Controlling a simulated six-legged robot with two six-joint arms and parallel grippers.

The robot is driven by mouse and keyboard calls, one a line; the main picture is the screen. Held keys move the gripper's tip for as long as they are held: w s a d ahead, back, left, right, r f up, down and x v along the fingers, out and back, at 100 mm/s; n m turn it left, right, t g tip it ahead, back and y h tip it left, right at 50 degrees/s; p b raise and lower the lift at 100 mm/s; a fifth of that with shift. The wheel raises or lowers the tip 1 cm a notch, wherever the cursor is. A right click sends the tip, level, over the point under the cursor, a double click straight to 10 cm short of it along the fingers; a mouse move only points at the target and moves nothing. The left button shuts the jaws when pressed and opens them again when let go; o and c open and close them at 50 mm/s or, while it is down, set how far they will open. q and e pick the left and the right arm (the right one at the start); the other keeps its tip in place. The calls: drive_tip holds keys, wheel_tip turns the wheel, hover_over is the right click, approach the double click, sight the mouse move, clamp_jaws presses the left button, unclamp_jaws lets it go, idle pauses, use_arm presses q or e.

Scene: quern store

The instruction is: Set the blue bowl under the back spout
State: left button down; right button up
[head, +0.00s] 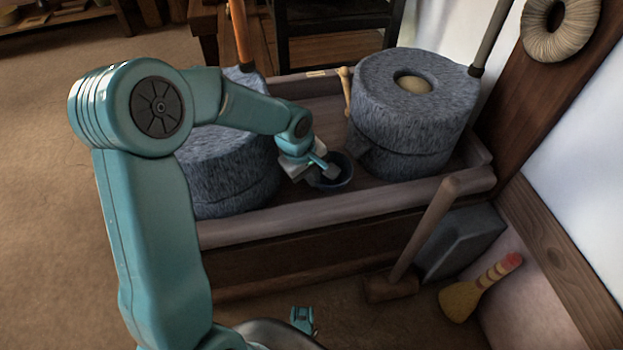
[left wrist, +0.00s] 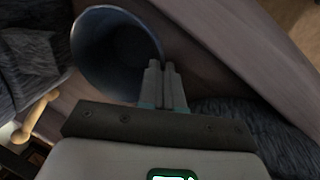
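The blue bowl (head: 341,172) is upright, or nearly so, between two grey stone querns, low over the wooden trough (head: 300,212). It also shows in the left wrist view (left wrist: 112,50), open and empty. My left gripper (head: 328,170) is at the bowl's near-left rim, its two fingers (left wrist: 165,82) close together on the bowl's wall. I cannot tell whether the bowl touches the trough floor. A stone spout (head: 363,160) juts from the right quern (head: 410,115), just right of the bowl. The left quern (head: 228,170) is partly hidden by my left arm.
A wooden mallet (head: 420,240) leans on the trough's front, beside a grey slab (head: 462,243) and a hand brush (head: 480,288). Upright handles rise from both querns. A small wooden piece (head: 345,90) stands at the trough's back edge. Floor at left is clear.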

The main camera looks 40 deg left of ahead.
use_arm(q)
drive_tip(key=shift+f, duration=0.2)
drive_tip(key=c, duration=1.3)
unclamp_jaws()
drive_tip(key=shift+r, duration=0.3)
drive_tip(key=p+v, duration=0.4)
drive_tip(key=v, duration=0.7)
drive_tip(key=shift+s+r, duration=0.15)
drive_tip(key=shift+r, duration=0.25)
